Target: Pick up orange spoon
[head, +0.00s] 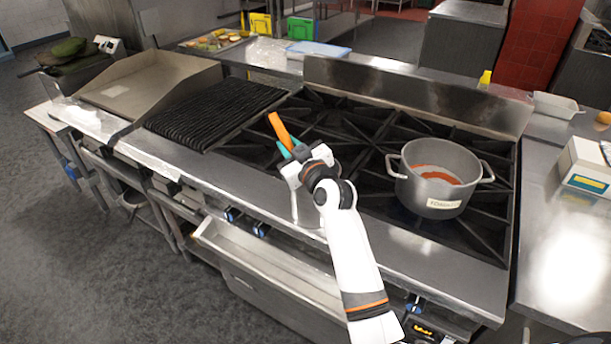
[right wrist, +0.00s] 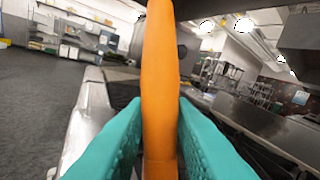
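The orange spoon (head: 279,130) is held upright and tilted in my right gripper (head: 291,153), above the stove's front left part. In the right wrist view the spoon's orange length (right wrist: 160,75) stands between the two teal fingers (right wrist: 160,140), which press on it from both sides. The spoon's lower end is hidden by the gripper. My left gripper is not in either view.
A steel pot (head: 438,178) with red sauce stands on the right of the black burner grates (head: 345,150). A ribbed grill (head: 215,112) lies to the left.

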